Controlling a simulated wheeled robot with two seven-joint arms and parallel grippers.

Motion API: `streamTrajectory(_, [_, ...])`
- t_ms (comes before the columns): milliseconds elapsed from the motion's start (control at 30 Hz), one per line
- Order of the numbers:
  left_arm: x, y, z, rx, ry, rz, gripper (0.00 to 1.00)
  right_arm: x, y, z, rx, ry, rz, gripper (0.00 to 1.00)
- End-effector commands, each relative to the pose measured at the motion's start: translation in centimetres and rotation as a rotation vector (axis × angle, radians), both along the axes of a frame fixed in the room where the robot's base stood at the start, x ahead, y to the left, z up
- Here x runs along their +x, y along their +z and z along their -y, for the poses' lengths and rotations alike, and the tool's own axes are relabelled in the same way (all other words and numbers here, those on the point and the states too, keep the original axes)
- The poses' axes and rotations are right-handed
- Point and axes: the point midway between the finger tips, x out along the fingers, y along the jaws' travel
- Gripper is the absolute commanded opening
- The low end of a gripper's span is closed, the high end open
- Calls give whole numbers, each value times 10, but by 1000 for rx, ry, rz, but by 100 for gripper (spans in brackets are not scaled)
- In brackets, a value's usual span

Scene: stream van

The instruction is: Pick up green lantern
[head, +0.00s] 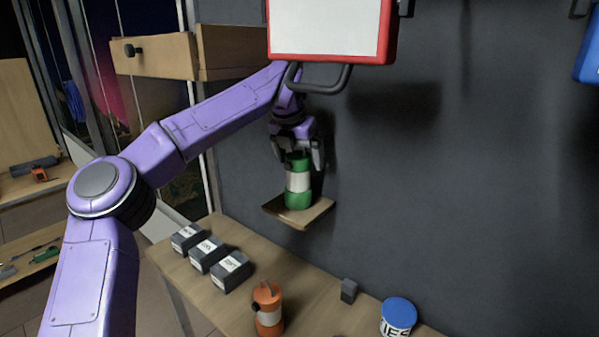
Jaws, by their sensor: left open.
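The green lantern (298,199) stands upright on a small wooden wall shelf (304,220) in the middle of the head view. It is green at top and bottom with a pale band around its middle. My left gripper (299,160) points down from above, with its fingers at the lantern's top, one to each side. The gripper is open. I cannot tell whether a finger touches the lantern. My right gripper is not in view.
A red-framed white panel (328,28) with a dark handle hangs just above my left wrist. On the bench (300,282) below stand several dark labelled boxes (207,253), an orange lantern (268,309), a small grey block (348,290) and a blue-lidded tin (398,315).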

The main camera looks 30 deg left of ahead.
Motion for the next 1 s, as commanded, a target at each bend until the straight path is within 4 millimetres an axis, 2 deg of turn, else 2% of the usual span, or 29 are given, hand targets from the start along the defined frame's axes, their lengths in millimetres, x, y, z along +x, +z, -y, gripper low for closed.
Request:
streamTrajectory(167, [0, -1, 0, 0, 0, 2, 97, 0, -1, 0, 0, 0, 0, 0])
streamTrajectory(267, [0, -1, 0, 0, 0, 2, 67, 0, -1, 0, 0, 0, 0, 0])
streamTrajectory(433, [0, -1, 0, 0, 0, 2, 12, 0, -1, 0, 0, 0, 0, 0])
streamTrajectory(733, [0, 2, 0, 0, 0, 4, 10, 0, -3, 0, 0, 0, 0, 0])
streamTrajectory(867, [0, 11, 1, 1, 1, 5, 10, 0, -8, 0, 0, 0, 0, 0])
streamTrajectory(900, [-1, 14, 1, 0, 1, 6, 10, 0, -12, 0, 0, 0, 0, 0])
streamTrajectory(1000, [-22, 8, 2, 0, 0, 7, 10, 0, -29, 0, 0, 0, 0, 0])
